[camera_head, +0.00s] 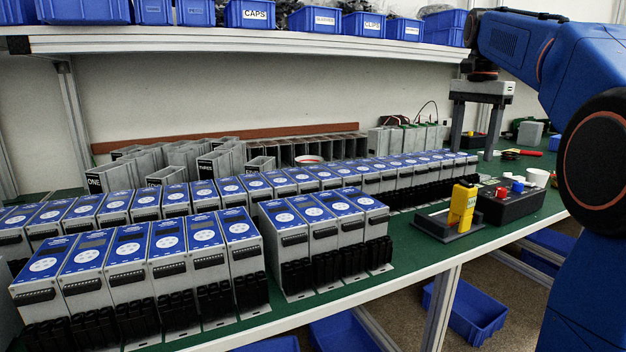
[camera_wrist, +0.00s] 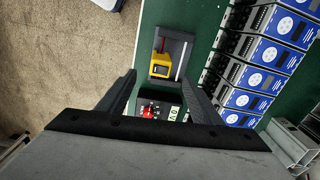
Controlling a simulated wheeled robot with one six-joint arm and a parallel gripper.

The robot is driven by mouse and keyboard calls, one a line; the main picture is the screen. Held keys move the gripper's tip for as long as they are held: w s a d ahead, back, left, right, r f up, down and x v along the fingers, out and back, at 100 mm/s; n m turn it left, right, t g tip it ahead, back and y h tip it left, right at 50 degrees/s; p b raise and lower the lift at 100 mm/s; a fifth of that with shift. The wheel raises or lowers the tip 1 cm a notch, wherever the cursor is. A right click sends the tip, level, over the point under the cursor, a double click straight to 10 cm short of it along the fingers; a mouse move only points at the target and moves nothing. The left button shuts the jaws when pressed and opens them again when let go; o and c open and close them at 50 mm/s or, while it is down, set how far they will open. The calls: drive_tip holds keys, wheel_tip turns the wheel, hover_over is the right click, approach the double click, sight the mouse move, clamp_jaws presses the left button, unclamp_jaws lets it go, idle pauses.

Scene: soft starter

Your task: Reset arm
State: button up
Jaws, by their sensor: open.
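My blue arm stands at the right in the head view. My gripper (camera_head: 481,118) hangs from it, pointing down above the far right part of the bench, with its two grey fingers apart and nothing between them. In the wrist view my gripper (camera_wrist: 161,88) is also spread open and empty. Beyond its fingertips, a yellow device (camera_wrist: 160,70) rests in a dark holder (camera_wrist: 174,47). A black control box (camera_wrist: 172,112) with a red button shows between the fingers, partly hidden by the gripper body.
Rows of blue-topped soft starters (camera_head: 130,250) fill the green bench (camera_head: 405,262). The yellow device (camera_head: 461,208) and control box (camera_head: 512,204) stand near its front edge. A shelf (camera_head: 240,44) with blue bins (camera_head: 313,20) runs above.

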drive_tip(key=s+a+f+n+t, duration=0.1)
drive_tip(key=s+a+f+n, duration=0.2)
drive_tip(key=s+a+f, duration=0.3)
drive_tip(key=s+a+f+n+t, duration=0.1)
drive_tip(key=s+a+f+n, duration=0.4)
drive_tip(key=s, duration=0.4)
drive_tip(key=s+a+f+n+t, duration=0.1)
drive_tip(key=s+a+f+n, duration=0.1)
drive_tip(key=s+f, duration=0.5)
drive_tip(key=s+a+f+n+t, duration=0.1)
drive_tip(key=s+f, duration=0.6)
drive_tip(key=f, duration=0.7)
drive_tip(key=shift+s+a+f+n+t, duration=0.3)
drive_tip(key=shift+a+f+n, duration=0.15)
drive_tip(key=shift+n, duration=0.55)
